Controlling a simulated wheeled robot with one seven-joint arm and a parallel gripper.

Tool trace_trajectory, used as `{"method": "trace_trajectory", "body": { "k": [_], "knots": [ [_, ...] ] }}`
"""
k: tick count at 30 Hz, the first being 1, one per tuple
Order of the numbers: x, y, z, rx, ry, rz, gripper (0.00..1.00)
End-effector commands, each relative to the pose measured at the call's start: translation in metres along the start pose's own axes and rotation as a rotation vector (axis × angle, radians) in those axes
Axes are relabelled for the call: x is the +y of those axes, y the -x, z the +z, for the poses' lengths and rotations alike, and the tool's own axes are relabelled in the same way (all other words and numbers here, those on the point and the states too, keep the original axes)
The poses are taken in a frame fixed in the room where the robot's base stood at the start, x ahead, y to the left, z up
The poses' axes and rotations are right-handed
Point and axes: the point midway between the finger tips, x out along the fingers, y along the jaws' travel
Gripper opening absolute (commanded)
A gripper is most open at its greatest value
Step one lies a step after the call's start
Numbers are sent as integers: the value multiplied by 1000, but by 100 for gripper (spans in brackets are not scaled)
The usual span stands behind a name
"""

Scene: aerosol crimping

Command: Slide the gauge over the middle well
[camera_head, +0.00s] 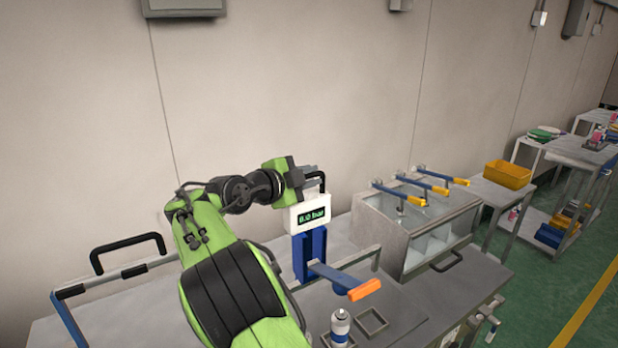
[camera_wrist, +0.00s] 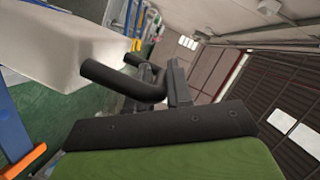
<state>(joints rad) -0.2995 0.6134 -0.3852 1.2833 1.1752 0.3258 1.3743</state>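The gauge (camera_head: 308,215) is a white box with a green digital bar readout, at the top of a blue upright on the bench. A black U-shaped handle (camera_wrist: 125,82) projects from a white body in the wrist view. My gripper (camera_head: 300,172) is beside the gauge's top. In the wrist view its fingers (camera_wrist: 163,82) stand on either side of the handle's bar and appear closed on it. A grey tank (camera_head: 395,250) to the right has several compartments, partly hidden by its front wall. I cannot tell for certain which is the middle well.
Three yellow-handled levers (camera_head: 425,187) lie over the tank. A blue lever with an orange grip (camera_head: 364,290) projects in front of the upright. A can (camera_head: 340,326) and a square frame (camera_head: 372,321) are near the front. A yellow bin (camera_head: 508,174) stands on a side table.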

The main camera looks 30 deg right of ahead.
Motion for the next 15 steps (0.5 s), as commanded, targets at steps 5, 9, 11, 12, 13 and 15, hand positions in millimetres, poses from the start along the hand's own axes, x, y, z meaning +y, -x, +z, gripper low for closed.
{"method": "trace_trajectory", "body": {
  "k": [5,9,11,12,13,15],
  "knots": [
    [0,0,2,-4,0,-2,40],
    [0,0,1,-3,0,-1,40],
    [0,0,1,-2,0,-1,40],
    [0,1,1,-2,0,-1,40],
    [0,2,1,-2,0,-1,40],
    [0,10,2,-5,0,-2,40]
  ]
}}
